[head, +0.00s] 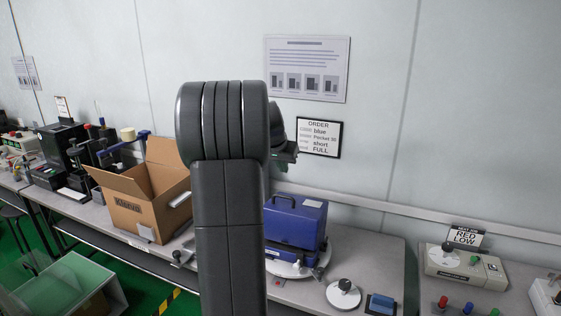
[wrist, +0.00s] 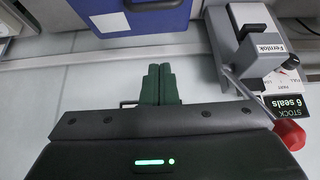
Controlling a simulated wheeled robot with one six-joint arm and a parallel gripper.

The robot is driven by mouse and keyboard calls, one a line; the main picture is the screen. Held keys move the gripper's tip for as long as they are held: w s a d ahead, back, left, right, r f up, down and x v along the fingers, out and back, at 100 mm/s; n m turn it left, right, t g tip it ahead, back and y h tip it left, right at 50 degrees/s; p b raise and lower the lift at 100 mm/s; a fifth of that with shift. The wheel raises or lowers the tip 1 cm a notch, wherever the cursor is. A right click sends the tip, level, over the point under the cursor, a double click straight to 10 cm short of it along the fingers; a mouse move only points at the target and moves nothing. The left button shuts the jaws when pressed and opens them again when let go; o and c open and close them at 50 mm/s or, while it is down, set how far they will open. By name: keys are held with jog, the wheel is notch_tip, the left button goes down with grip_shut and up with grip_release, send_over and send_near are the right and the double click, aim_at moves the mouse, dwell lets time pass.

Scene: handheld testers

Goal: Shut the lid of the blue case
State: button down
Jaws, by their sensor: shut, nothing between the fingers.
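The blue case (head: 300,222) stands on the bench right of my arm in the head view, with a dark handle at its upper edge. Part of the case (wrist: 155,5) shows at the top edge of the wrist view. My gripper (wrist: 159,69) is shut and empty, its dark green fingers side by side and apart from the case. In the head view my gripper (head: 284,160) is above the case, partly hidden behind my arm.
A white round plate (head: 285,270) is under the case. A cardboard box (head: 140,205) stands left, a round-knobbed device (head: 343,293) right. In the wrist view, a grey lever device (wrist: 250,45) and a red knob (wrist: 289,133) are close right of my gripper.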

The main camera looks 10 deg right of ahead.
send_over(282, 196)
jog(key=w+d, duration=0.2)
jog(key=w, duration=0.1)
notch_tip(282, 196, down, 5)
jog(key=shift+s+a+f, duration=0.4)
jog(key=shift+s+f, duration=0.05)
jog(key=shift+s, duration=0.1)
jog(key=shift+s+a+f, duration=0.35)
jog(key=shift+s+f, duration=0.1)
jog(key=shift+s, duration=0.1)
jog(key=shift+s+f, duration=0.1)
jog(key=shift+f, duration=0.2)
jog(key=shift+a, duration=0.1)
jog(key=shift+s+f, duration=0.1)
jog(key=shift+s+a+f+b, duration=0.2)
jog(key=shift+f+b, duration=0.15)
jog(key=shift+b, duration=0.65)
jog(key=b, duration=0.2)
jog(key=s+b, duration=0.1)
jog(key=b, duration=0.1)
jog(key=shift+a+f+t+h, duration=0.3)
jog(key=shift+f+t, duration=0.1)
jog(key=shift+s+a+f+b, duration=0.25)
jog(key=shift+s+b, duration=0.25)
jog(key=shift+b, duration=0.6)
jog(key=shift+s+a+f+b, duration=0.1)
jog(key=shift+s+a+b, duration=0.2)
jog(key=shift+s+b, duration=0.15)
